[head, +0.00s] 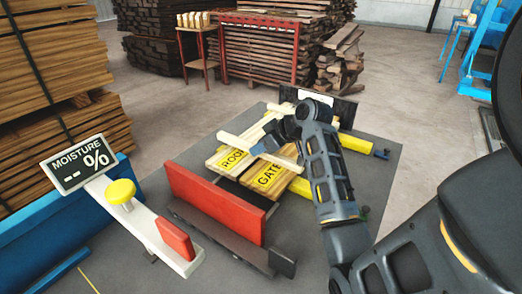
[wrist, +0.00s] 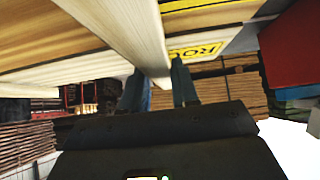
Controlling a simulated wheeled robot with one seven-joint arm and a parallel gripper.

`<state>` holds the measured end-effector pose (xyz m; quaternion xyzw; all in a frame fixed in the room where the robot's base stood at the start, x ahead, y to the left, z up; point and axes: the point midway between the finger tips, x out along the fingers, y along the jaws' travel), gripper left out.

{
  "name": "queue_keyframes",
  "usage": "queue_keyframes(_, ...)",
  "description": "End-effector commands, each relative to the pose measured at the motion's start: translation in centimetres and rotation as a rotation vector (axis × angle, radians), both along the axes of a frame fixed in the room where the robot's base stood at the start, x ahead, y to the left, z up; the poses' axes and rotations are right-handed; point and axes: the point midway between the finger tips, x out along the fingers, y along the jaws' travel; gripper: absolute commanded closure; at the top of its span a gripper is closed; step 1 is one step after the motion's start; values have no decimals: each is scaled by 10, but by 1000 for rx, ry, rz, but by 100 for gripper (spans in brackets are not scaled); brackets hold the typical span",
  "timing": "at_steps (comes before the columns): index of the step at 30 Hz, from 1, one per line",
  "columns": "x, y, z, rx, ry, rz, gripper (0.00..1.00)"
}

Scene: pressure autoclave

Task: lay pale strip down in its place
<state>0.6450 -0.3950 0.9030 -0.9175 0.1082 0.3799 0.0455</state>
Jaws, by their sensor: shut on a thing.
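The pale strip (head: 288,161) runs crosswise over the labelled boards in the head view. My gripper (head: 257,149) is shut on it near its middle. In the wrist view the strip (wrist: 140,35) passes between the two fingers of my gripper (wrist: 157,85) and runs up out of the picture. Below the strip are two boards with yellow labels, one reading "ROO…" (head: 232,160) and one reading "GATE…" (head: 270,178). The rest of the lettering is hidden or unclear. I cannot tell whether the strip touches the boards.
A red upright plate (head: 215,205) and a dark rail stand in front of the boards. A moisture display (head: 78,163), a yellow knob (head: 120,191) and a red block (head: 176,239) are at left. A yellow beam (head: 355,144) lies at the far right. Timber stacks stand behind.

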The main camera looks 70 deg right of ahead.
Motion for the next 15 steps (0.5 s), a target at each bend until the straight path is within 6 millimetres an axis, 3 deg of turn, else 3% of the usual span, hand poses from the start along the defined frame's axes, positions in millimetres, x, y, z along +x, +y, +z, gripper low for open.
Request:
queue_keyframes(4, -1, 0, -15, 2, 1, -1, 100)
queue_keyframes(15, -1, 0, -19, 0, 0, 0, 100)
